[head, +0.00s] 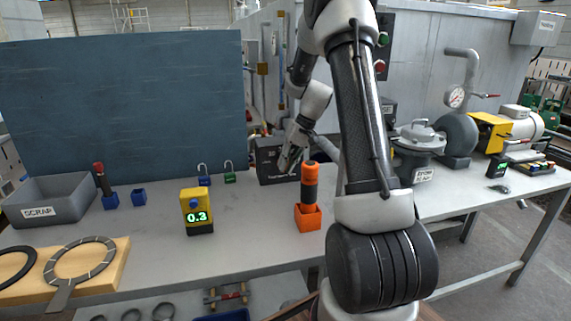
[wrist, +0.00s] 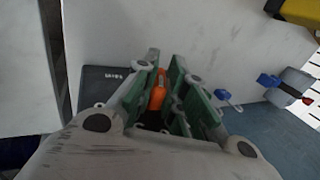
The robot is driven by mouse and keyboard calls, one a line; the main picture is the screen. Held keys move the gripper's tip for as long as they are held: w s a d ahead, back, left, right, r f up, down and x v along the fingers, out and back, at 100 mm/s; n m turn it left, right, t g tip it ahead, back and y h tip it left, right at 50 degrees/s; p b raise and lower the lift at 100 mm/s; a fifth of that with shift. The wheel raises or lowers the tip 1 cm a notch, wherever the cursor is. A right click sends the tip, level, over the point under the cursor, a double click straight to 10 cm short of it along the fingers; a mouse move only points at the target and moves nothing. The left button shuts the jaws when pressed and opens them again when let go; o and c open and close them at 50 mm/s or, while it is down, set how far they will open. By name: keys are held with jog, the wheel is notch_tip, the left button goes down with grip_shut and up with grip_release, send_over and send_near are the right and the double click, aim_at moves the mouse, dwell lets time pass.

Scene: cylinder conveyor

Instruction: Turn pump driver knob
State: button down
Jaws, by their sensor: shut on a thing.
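An orange and black driver (head: 310,186) stands upright in an orange holder (head: 308,217) on the bench. My gripper (head: 287,163) is just behind and left of the driver's top in the head view, in front of a dark box (head: 270,172). In the wrist view the green-padded fingers (wrist: 160,90) are closed in around an orange part (wrist: 157,92), which looks like the driver. The fingers hide much of it, and the exact contact is hard to see. A yellow meter (head: 197,215) with a blue knob reads 0.3.
A grey scrap bin (head: 58,201), a red-topped driver (head: 103,180) in a blue holder and two padlocks (head: 229,172) stand to the left. A ring gauge (head: 80,262) lies at front left. A pump (head: 417,150) stands on the right. Bare bench lies around the meter.

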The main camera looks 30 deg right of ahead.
jog(key=shift+d+f+t+y, duration=0.1)
jog(key=shift+d+t+y, duration=0.15)
jog(key=shift+y, duration=0.85)
jog(key=c, duration=1.5)
grip_release()
notch_tip(320, 180, up, 10)
